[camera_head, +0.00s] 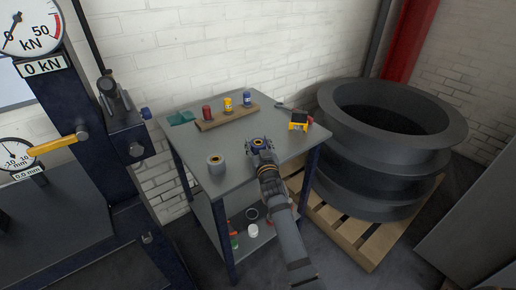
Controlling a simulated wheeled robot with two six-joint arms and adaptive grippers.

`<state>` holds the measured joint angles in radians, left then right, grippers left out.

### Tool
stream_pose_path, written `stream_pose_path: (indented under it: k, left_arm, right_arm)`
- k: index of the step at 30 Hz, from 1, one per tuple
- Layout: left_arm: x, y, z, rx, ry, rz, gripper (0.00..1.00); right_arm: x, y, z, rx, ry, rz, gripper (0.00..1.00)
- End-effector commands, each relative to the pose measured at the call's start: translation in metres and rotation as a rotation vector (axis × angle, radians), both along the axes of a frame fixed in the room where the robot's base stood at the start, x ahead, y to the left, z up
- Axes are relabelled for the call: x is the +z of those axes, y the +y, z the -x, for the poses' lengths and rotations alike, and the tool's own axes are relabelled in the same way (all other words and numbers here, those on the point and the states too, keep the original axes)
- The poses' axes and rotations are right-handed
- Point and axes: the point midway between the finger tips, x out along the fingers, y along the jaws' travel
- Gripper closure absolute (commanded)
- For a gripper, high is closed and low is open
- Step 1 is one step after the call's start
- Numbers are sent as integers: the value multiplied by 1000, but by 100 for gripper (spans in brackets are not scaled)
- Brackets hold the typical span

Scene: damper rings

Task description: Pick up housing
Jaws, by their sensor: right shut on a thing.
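My right gripper (261,148) reaches in from the bottom over the front of the grey table (190,140). It is shut on a small round thing, which looks like the housing (258,142), with a brownish middle and dark blue around it. The fingers hide much of it, and I cannot tell whether it touches the tabletop. A grey cylinder with a tan rim (216,163) stands on the table to the left of the gripper, apart from it. My left gripper is not in view.
A wooden rack (237,117) holds red, yellow and blue containers at the table's back. A yellow-and-black device (299,121) lies at right. Large dark rings (375,150) stand on a pallet at right. A dark blue press frame (85,170) with gauges stands at left.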

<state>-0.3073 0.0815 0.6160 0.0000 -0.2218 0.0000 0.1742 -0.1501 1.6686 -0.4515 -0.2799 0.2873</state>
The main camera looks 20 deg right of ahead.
Motion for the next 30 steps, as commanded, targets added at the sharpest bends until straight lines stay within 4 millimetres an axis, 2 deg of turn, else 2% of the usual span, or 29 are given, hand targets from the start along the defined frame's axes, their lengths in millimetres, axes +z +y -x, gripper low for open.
stream_pose_path:
  k: [1,6,7,20,26,30]
  left_arm:
    - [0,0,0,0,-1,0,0]
    - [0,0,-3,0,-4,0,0]
    - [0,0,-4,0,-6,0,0]
    - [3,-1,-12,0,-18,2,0]
    - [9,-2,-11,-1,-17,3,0]
    - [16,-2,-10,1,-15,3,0]
  right_arm:
    - [-2,0,0,0,4,0,75]
    - [-2,0,0,0,4,0,98]
    - [-2,0,0,0,4,0,100]
    - [10,0,0,-1,-5,1,100]
    - [40,-2,2,-1,-7,0,100]
    - [69,-17,23,-2,-9,3,100]
